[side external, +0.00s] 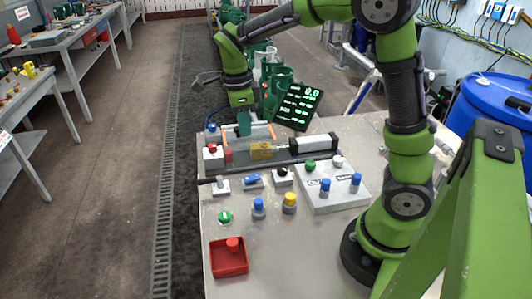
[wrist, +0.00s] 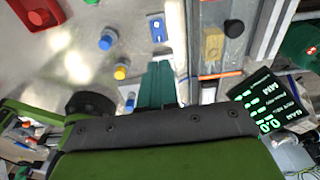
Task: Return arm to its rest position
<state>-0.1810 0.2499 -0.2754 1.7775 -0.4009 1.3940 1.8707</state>
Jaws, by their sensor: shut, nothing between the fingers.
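My gripper (side external: 244,130) hangs pointing down above the back left of the work table (side external: 265,240). Its green fingers are shut and hold nothing. In the wrist view the closed fingers (wrist: 160,65) stick out over the table beside the conveyor rail. My green arm arches from its base at the table's right side over to the gripper. A yellow block (side external: 262,150) sits in the conveyor fixture close to the right of the fingers; it also shows in the wrist view (wrist: 212,43), apart from them.
A black display (side external: 298,103) reading 0.0 and green cylinders (side external: 277,85) stand behind the fixture. Several coloured knobs, a grey button box (side external: 335,192) and a red tray (side external: 229,260) occupy the table. A blue barrel (side external: 490,105) stands at right. The floor left of the table is clear.

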